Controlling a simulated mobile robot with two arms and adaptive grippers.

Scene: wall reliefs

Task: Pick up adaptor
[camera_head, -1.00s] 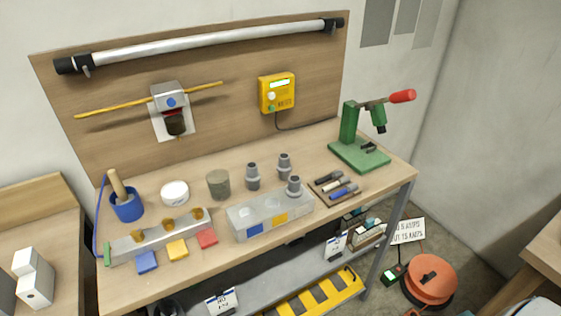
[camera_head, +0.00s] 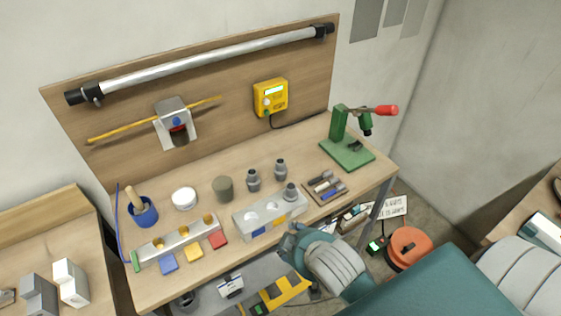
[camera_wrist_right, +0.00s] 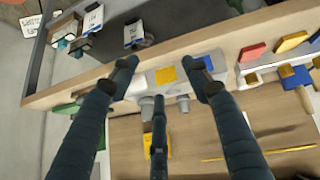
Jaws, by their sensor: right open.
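Three grey stepped adaptors are at the middle of the workbench in the head view. Two stand on the wood, a left one (camera_head: 253,181) and a rear one (camera_head: 280,170). A third (camera_head: 290,192) sits in the right end of a pale grey block (camera_head: 243,224). My right gripper (camera_head: 290,238) is in front of the block, near the bench's front edge, apart from the adaptors. In the right wrist view, which is upside down, its three dark fingers are spread and empty (camera_wrist_right: 166,85). Adaptors (camera_wrist_right: 183,104) show beyond them, partly hidden by the fingers. My left gripper is out of view.
A grey holder with brass pieces (camera_head: 175,242) and coloured blocks stand left. A dark cup (camera_head: 223,189) and white round tin (camera_head: 184,199) are behind. A tool tray (camera_head: 325,187) and green press (camera_head: 347,153) are right. A shelf is below; an orange reel (camera_head: 408,247) is on the floor.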

